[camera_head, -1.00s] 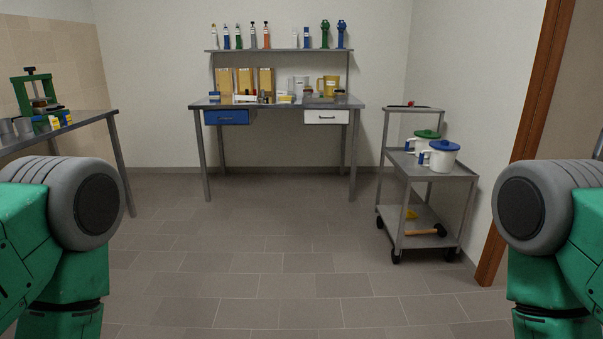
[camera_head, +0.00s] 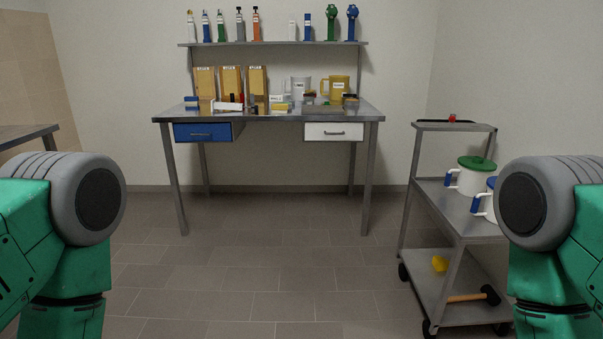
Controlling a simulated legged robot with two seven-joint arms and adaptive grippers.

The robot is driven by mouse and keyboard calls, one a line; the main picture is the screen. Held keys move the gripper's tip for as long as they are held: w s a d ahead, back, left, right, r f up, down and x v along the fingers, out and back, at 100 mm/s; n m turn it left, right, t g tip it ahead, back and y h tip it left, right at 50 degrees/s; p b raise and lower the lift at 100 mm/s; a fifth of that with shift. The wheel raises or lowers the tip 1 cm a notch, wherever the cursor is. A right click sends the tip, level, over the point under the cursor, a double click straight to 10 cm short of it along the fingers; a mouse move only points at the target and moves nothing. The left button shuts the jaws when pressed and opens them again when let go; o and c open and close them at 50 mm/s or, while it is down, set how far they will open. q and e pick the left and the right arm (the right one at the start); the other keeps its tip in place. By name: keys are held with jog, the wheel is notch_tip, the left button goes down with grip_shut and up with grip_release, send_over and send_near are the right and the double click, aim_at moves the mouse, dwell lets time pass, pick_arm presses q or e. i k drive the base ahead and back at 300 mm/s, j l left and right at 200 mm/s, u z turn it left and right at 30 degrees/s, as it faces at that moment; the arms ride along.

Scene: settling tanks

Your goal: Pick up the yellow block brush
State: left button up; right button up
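I cannot tell for certain which thing is the yellow block brush. A small yellow block-shaped thing (camera_head: 281,107) lies on the workbench top (camera_head: 345,113), near its middle front, among other small items. Another small yellow thing (camera_head: 439,264) lies on the lower shelf of the trolley at the right. Both are too small to make out bristles. My green and grey arms show at the left and right edges, but neither gripper is in view. Both yellow things are well away from my arms.
The workbench has an open blue drawer (camera_head: 203,132) and a white drawer (camera_head: 333,131). Jugs, boxes and a wall shelf (camera_head: 275,44) with bottles stand behind. The trolley (camera_head: 460,210) holds lidded jugs and a mallet (camera_head: 475,297). The floor ahead (camera_head: 255,260) is clear.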

aim_at(276, 108)
jog(key=i+j, duration=0.1)
jog(key=i, duration=3.9)
jog(key=l+z, duration=0.05)
jog(key=l, duration=0.05)
